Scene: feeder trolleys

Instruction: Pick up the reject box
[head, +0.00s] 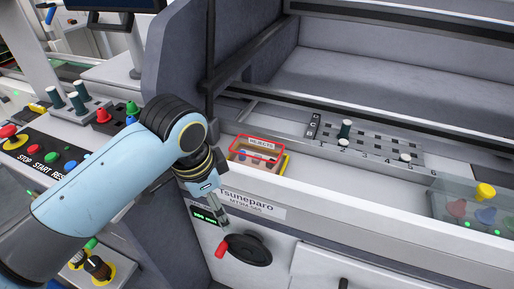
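The reject box (237,158) is a small open box with a red rim and a label reading "REJECTS". It sits on the machine's front ledge, on a yellow-edged spot (285,165), with small parts showing inside. My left gripper (222,218) hangs in front of the machine's front panel, below and to the left of the box and apart from it. It points down, and its fingers are too small and edge-on to tell whether they are open. My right gripper is not in view.
Coloured buttons (485,192) are under a clear cover at right. A control panel (50,155) is at left.

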